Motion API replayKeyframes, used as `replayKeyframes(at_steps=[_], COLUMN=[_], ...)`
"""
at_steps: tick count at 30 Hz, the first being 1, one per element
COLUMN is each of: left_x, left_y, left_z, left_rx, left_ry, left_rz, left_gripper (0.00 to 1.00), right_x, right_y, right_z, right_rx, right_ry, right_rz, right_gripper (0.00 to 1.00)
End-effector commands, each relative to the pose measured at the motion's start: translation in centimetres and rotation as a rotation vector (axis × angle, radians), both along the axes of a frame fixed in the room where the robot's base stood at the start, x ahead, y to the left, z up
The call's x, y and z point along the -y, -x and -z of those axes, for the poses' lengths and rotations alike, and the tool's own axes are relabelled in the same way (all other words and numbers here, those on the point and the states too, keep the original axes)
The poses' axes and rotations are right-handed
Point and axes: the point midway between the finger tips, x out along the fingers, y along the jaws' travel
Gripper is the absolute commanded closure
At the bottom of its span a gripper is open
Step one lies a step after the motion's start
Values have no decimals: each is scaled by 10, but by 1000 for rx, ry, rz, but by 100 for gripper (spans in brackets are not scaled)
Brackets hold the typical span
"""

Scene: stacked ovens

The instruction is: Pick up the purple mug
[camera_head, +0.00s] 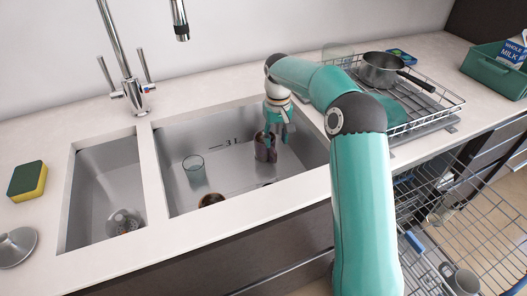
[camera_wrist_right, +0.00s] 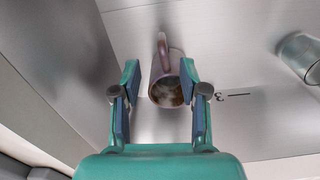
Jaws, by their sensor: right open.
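The purple mug (camera_head: 264,151) stands in the large sink basin (camera_head: 235,180), near its right back part. In the right wrist view the mug (camera_wrist_right: 170,70) shows its open rim and its handle, which points to the top of the picture. My right gripper (camera_head: 277,134) reaches down into the basin at the mug. In the wrist view the gripper (camera_wrist_right: 160,75) is open, with one finger on each side of the mug and gaps visible. Whether a finger touches the mug is unclear. My left gripper is not in view.
A clear glass (camera_head: 194,168) stands left of the mug in the basin, and a dark round item (camera_head: 211,200) sits near the front wall. The faucet (camera_head: 125,60) rises behind. A dish rack (camera_head: 425,100) with a pot (camera_head: 382,70) is at the right.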

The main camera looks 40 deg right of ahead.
Motion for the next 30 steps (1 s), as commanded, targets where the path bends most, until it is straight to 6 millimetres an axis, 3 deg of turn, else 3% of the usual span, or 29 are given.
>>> replayKeyframes(at_steps=[1, 6, 14, 24, 30], left_x=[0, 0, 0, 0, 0], left_y=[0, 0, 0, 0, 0], left_z=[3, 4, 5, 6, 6], left_rx=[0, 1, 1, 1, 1], left_ry=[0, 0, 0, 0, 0], left_rz=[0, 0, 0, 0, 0], left_gripper=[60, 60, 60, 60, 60], right_x=[0, 2, 1, -4, -4], right_y=[2, 3, 3, 4, 4], right_z=[14, 39, 55, 97, 100], right_rx=[-5, -3, -3, -3, -1], right_ry=[-2, -1, -1, -2, -1], right_rz=[2, 5, 4, 5, 5], right_gripper=[57, 57, 57, 57, 57])
